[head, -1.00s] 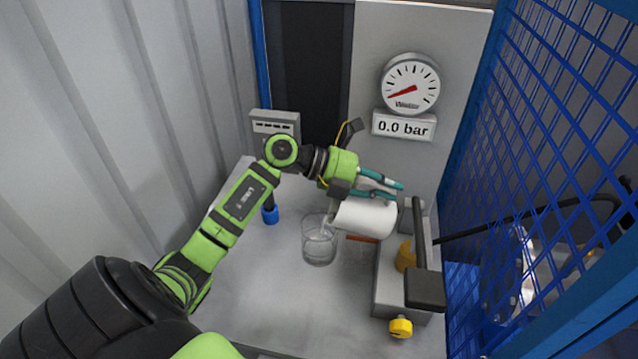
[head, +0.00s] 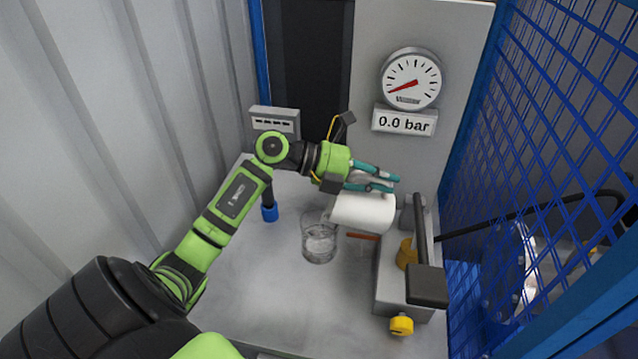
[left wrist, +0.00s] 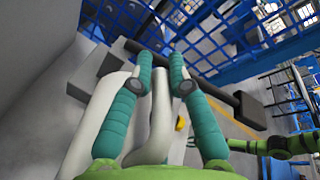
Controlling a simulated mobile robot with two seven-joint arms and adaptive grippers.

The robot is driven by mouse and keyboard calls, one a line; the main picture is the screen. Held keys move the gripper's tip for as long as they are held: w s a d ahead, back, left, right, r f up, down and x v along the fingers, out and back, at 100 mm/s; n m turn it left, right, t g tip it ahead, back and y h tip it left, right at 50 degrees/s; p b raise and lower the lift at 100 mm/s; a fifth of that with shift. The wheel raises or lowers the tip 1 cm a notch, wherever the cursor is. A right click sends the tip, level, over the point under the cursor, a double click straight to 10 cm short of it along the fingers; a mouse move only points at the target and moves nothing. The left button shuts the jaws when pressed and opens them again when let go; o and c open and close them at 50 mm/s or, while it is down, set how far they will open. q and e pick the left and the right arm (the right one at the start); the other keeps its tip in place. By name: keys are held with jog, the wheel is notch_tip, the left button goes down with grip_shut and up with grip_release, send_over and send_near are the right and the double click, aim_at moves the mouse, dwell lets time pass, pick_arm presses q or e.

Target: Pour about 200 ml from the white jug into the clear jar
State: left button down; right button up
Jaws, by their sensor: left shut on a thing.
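My left gripper (head: 382,183) is shut on the white jug (head: 362,211), which it holds in the air, tipped so that its mouth points left. The clear jar (head: 319,243) stands on the grey bench just below and left of the jug's mouth. Some content shows in the jar; its level is hard to read. In the left wrist view, the teal fingers (left wrist: 161,80) close on the jug's handle (left wrist: 159,115), with the white body (left wrist: 100,110) to the left. No clear stream shows between jug and jar. My right gripper is not in the head view.
A grey block with a black lever (head: 427,287) stands at the right, with yellow knobs (head: 401,325). A blue-tipped post (head: 270,214) is at the left. Blue mesh (head: 560,130) bounds the right. The front bench is clear.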

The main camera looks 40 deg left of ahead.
aim_at(392, 198)
pick_arm(q)
jog(key=shift+s+a+r+b, duration=0.15)
jog(key=shift+a+r+b, duration=0.05)
jog(key=shift+a+b, duration=0.15)
jog(key=shift+r, duration=0.1)
jog(key=shift+w+d+r+p, duration=0.3)
jog(key=shift+d+p, duration=0.3)
jog(key=shift+p, duration=0.55)
jog(key=f+y+p, duration=0.1)
jog(key=w+d+f+g, duration=0.1)
jog(key=f, duration=0.1)
jog(key=shift+w+d+y+p, duration=0.1)
jog(key=shift+d+y+p, duration=0.1)
jog(key=shift+y+p, duration=0.2)
jog(key=shift+d+f+g, duration=0.1)
jog(key=shift+f+g, duration=0.05)
jog(key=shift+g, duration=0.15)
jog(key=y+p, duration=0.1)
jog(key=p, duration=0.1)
jog(key=w+d+g+y+p, duration=0.1)
jog(key=p, duration=0.2)
jog(key=shift+d+r+g, duration=0.1)
jog(key=shift+r+g, duration=0.1)
jog(key=shift+g, duration=0.1)
jog(key=shift+f, duration=0.15)
